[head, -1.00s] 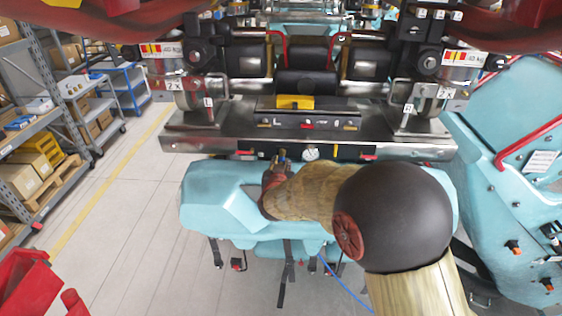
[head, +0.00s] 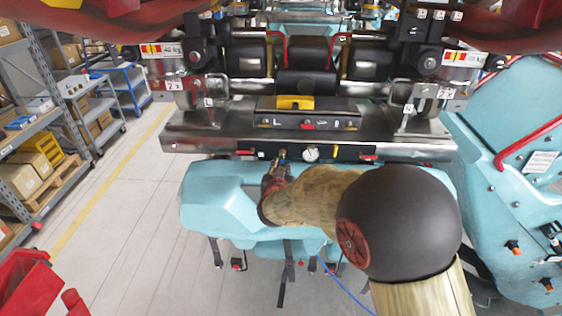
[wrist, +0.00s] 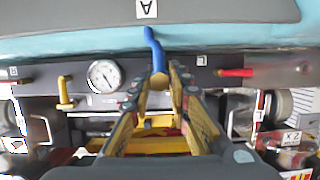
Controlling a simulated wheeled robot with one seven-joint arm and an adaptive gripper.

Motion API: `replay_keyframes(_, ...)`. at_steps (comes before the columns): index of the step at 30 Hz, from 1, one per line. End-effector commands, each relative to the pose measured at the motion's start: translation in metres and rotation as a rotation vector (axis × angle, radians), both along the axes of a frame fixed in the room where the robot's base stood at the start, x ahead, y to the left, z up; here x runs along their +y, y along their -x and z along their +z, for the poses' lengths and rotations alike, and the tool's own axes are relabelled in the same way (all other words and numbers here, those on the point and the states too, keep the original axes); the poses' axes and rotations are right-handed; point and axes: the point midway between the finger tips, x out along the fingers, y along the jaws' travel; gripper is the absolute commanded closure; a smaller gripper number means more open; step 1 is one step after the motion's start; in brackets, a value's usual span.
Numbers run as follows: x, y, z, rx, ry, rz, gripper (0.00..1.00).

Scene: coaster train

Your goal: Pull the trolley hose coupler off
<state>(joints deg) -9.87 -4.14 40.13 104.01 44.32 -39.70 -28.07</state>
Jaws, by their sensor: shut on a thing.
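My gripper (wrist: 159,74) is shut on the brass-yellow hose coupler (wrist: 159,81), one finger on either side of it. A blue hose (wrist: 152,42) runs from the coupler, away from the fingers. In the head view, my gripper (head: 281,157) is at the dark front panel of the trolley (head: 340,153), left of the round gauge. The coupler's far end is hidden by the fingers, so I cannot tell whether it is seated on the panel or apart from it.
The white round gauge (wrist: 103,76) and a yellow valve handle (wrist: 64,90) sit beside the gripper. A red handle (wrist: 235,72) is on the other side. Teal bodywork (head: 215,205) lies below the panel. Shelves (head: 40,150) stand left beyond open floor.

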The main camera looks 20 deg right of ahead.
Motion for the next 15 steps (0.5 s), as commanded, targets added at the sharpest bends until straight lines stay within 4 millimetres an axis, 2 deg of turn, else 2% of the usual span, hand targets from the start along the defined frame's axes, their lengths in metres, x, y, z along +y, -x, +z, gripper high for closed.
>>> replay_keyframes(15,0.006,0.018,0.001,-0.001,0.000,0.001,1.00)
